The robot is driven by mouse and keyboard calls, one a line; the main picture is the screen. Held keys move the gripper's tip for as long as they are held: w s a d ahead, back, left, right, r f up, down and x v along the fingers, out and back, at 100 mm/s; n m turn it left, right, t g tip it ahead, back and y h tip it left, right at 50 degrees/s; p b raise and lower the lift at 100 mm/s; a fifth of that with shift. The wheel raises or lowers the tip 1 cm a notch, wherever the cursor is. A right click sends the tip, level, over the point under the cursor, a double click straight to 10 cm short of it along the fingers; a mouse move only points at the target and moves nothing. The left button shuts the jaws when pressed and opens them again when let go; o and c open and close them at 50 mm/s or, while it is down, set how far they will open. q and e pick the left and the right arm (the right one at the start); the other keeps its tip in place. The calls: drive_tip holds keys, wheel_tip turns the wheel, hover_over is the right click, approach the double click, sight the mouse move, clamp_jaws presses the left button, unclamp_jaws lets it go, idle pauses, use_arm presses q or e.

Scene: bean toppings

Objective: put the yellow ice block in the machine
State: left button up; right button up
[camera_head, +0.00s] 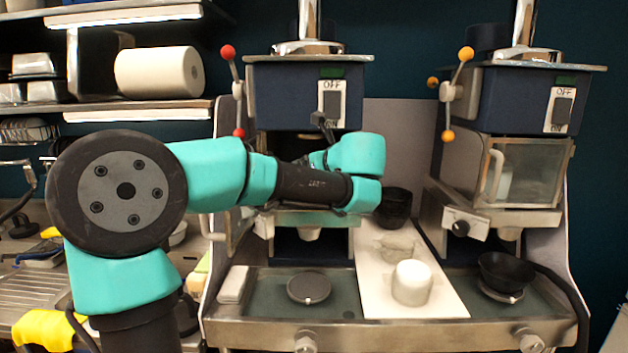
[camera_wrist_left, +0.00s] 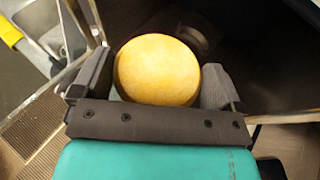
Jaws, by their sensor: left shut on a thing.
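The yellow ice block (camera_wrist_left: 158,70) is round and sits between the two fingers of my left gripper (camera_wrist_left: 155,80) in the left wrist view. The gripper is shut on it. In the head view my left arm reaches across the front of the left machine (camera_head: 308,85), which has red-knobbed levers and an OFF switch. The arm hides the gripper and the block there. In the wrist view a dark cavity surrounds the far side of the block; I cannot tell how deep the block is in it. My right gripper is not in view.
A second machine (camera_head: 515,150) with yellow knobs and a closed clear door stands at right. A white block (camera_head: 411,283) and a black cup (camera_head: 394,207) stand on the white board (camera_head: 440,302) between the machines. A black bowl (camera_head: 506,271) sits under the right machine.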

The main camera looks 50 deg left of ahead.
use_arm(q)
drive_tip(key=shift+w+a, duration=0.4)
drive_tip(key=shift+a, duration=0.1)
drive_tip(key=shift+f, duration=1.75)
drive_tip(key=shift+f, duration=0.1)
drive_tip(key=o, duration=0.9)
